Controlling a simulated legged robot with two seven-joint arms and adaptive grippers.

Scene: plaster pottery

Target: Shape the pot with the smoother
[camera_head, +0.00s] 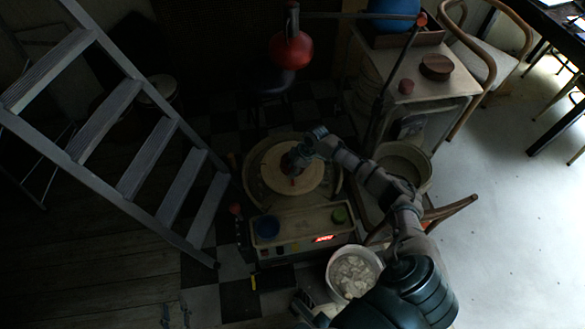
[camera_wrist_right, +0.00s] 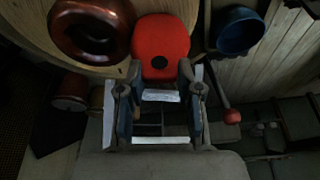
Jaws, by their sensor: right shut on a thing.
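The smoother (camera_wrist_right: 161,40), a red rounded plate with a dark hole, is held between the fingers of my right gripper (camera_wrist_right: 160,90). The pot (camera_wrist_right: 70,35), a glossy brown-red ring with a dark opening, is left of the smoother in the right wrist view. Their edges meet in the picture; I cannot tell if they touch. In the head view my right gripper (camera_head: 297,158) is over the pale wheel disc (camera_head: 312,178) and hides most of the pot. My left gripper (camera_head: 176,316) is low at the left near the bottom edge, with its fingers apart and empty.
A blue bowl (camera_head: 267,227) and a small green item (camera_head: 340,215) sit on the wheel's front tray. A white bucket (camera_head: 340,258) with pale lumps stands in front. A ladder (camera_head: 150,155) stands left. A red-knobbed lever (camera_wrist_right: 232,116) is right of my gripper.

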